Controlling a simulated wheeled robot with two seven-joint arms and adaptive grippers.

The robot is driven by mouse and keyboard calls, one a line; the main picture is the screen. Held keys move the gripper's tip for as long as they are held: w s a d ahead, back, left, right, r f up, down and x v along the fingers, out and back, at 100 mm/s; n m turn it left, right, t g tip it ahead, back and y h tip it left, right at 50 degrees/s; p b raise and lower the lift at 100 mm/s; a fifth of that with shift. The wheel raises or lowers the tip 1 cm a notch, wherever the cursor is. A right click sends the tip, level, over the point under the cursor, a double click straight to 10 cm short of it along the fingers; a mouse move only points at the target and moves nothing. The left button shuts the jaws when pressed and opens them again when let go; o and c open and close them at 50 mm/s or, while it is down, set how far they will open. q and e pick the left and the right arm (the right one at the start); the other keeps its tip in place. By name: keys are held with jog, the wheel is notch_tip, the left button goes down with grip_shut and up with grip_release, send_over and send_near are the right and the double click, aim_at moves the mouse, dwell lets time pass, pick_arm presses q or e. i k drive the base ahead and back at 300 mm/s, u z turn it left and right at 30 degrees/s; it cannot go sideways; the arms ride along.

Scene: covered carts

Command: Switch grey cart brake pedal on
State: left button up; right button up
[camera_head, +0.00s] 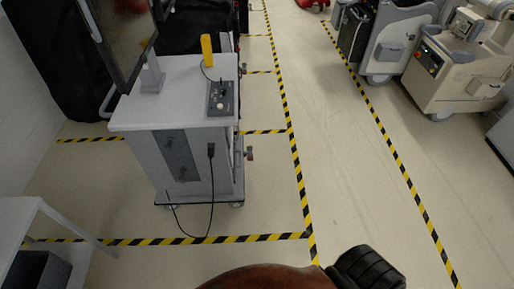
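A light grey cart (140,110) with a flat top stands left of centre, inside a bay marked by striped floor tape. Its front has a darker panel (178,155) and a black cable hanging to the floor. A control box (221,98) and a yellow handheld piece (207,49) are on its top. A small dark part with a reddish tip (249,153) juts out low at its right side; I cannot tell whether it is a brake pedal. No pedal is clearly visible. Neither gripper can be made out.
Yellow-black tape (296,165) bounds a clear aisle right of the cart. Beige machines (455,80) on wheels stand at the upper right. A white table (25,220) is at the lower left. A rounded brown shape and black ridged part fill the bottom edge.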

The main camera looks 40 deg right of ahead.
aim_at(250, 149)
jog(key=z, duration=1.05)
jog(key=k, duration=0.1)
jog(key=z, duration=0.05)
